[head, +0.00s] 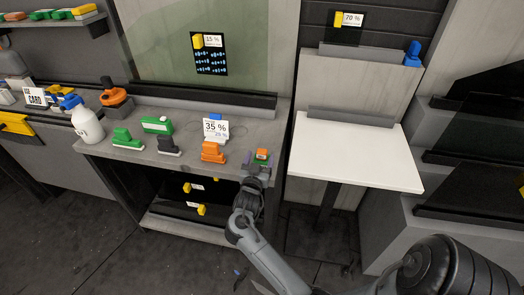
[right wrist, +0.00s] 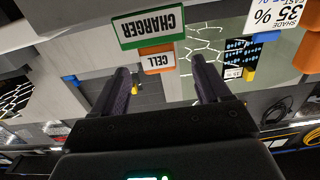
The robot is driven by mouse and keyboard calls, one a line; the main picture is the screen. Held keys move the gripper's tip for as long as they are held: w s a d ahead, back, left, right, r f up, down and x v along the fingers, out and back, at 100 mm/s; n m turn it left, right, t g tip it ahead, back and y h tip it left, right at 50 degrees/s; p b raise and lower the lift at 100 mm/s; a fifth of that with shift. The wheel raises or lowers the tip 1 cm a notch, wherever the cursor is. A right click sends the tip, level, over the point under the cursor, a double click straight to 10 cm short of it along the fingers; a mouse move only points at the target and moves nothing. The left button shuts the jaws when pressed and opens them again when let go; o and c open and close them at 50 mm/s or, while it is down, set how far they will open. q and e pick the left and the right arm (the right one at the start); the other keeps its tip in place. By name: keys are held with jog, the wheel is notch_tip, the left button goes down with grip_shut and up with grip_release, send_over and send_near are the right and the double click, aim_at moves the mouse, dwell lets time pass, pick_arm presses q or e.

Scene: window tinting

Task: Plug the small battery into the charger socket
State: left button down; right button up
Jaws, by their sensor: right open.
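My right gripper (head: 259,164) is over the right front corner of the grey bench, fingers apart and empty. In the right wrist view, which is upside down, its fingertips (right wrist: 160,68) stand either side of a small orange cell (right wrist: 174,62) labelled CELL. A green charger (right wrist: 125,30) labelled CHARGER appears right beside the cell. In the head view, the small orange and green shapes (head: 262,155) show between the fingers. I cannot tell whether the cell sits in the charger's socket. My left gripper is not in view.
An orange tool (head: 213,152), a 35 % box (head: 215,128), a green labelled block (head: 157,125) and a white bottle (head: 87,123) are on the bench to the left. A bare white table (head: 345,150) stands to the right.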

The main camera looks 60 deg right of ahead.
jog(key=shift+v, duration=2.55)
